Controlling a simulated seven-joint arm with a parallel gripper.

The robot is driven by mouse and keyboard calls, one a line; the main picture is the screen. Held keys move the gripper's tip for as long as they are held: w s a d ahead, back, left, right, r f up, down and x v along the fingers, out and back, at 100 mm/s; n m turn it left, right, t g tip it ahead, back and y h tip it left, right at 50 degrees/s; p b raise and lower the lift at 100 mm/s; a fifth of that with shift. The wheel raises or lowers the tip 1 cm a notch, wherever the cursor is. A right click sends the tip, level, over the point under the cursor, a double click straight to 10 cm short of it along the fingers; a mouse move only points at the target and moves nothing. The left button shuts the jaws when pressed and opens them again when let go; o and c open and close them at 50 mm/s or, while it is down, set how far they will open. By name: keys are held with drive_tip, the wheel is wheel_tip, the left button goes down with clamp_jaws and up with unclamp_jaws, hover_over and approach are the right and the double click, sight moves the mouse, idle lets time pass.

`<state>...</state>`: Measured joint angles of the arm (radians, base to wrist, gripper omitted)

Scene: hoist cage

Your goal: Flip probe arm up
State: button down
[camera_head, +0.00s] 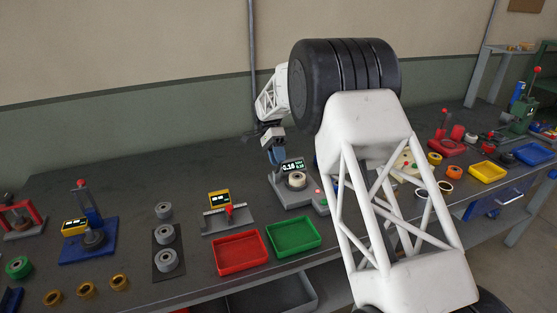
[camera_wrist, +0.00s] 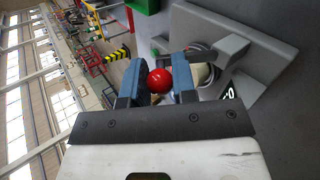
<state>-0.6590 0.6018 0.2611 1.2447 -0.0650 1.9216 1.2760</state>
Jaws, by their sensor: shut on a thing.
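The gauge station (camera_head: 290,194) stands mid-bench in the head view with a lit display (camera_head: 292,166) and a metal ring (camera_head: 297,180) on its base. My gripper (camera_head: 275,152) is at the back of the station, beside the display. In the wrist view my gripper (camera_wrist: 158,84) has its two blue fingers on either side of a red ball knob (camera_wrist: 159,80) and is shut on it. A grey bracket-like part (camera_wrist: 232,48), seemingly of the probe arm, shows right of the fingers. The fingers partly hide the ring, and I cannot tell the probe arm's exact tilt.
A green tray (camera_head: 293,249) and a red tray (camera_head: 215,261) lie in front of the station. A stand with a yellow display (camera_head: 219,199) is to the left. My white arm covers the bench to the right. More fixtures and trays line both sides.

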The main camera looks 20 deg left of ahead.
idle(0.4)
drive_tip(key=c, duration=0.9)
unclamp_jaws()
drive_tip(key=shift+r, duration=0.1)
drive_tip(key=shift+r, duration=0.4)
drive_tip(key=shift+s+d+r, duration=0.15)
drive_tip(key=shift+s+r, duration=0.05)
drive_tip(key=shift+r, duration=0.55)
drive_tip(key=shift+s+d+r, duration=0.1)
drive_tip(key=shift+s+r, duration=0.1)
drive_tip(key=shift+r, duration=0.55)
drive_tip(key=shift+s+d+r, duration=0.15)
drive_tip(key=shift+s+d, duration=1.35)
drive_tip(key=shift+s, duration=0.5)
drive_tip(key=shift+s+d+r, duration=0.2)
drive_tip(key=shift+s+d, duration=1.25)
drive_tip(key=shift+s, duration=0.55)
drive_tip(key=shift+s+d+r, duration=0.15)
drive_tip(key=shift+s+d, duration=1.35)
drive_tip(key=shift+s, duration=0.5)
